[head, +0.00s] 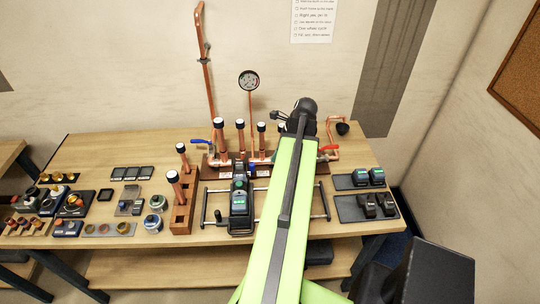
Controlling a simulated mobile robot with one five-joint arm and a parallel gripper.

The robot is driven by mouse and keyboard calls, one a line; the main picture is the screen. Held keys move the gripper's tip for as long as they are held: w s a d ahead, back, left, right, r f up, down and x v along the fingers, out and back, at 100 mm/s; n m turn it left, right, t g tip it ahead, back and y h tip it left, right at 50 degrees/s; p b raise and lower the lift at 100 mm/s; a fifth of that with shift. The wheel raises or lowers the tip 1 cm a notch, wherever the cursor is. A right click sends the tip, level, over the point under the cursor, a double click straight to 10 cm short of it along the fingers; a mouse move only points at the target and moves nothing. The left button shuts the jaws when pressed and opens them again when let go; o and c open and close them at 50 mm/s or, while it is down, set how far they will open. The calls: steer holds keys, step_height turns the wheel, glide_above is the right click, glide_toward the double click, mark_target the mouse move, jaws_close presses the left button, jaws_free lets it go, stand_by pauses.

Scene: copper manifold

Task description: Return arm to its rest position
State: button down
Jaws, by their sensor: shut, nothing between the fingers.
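My bright green arm reaches up from the bottom of the head view across the right half of the workbench (95,160). My gripper (300,112) is at the dark far end of the arm, over the back of the bench near the copper manifold (225,160). Its fingers are small and hard to make out; it is shut and no held object shows. The arm hides the manifold's right middle part and the bench below it.
Upright copper pipes with a pressure gauge (249,81) stand close left of the arm. A wooden block (181,215) holds capped copper pieces. A black-and-grey device (240,205) sits on rails. Dark trays (350,209) lie right. A wall stands behind.

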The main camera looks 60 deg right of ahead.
steer(key=p+v, duration=0.2)
steer(key=v, duration=0.1)
steer(key=shift+s+a+r, duration=0.1)
steer(key=shift+r, duration=0.15)
steer(key=shift+s, duration=0.1)
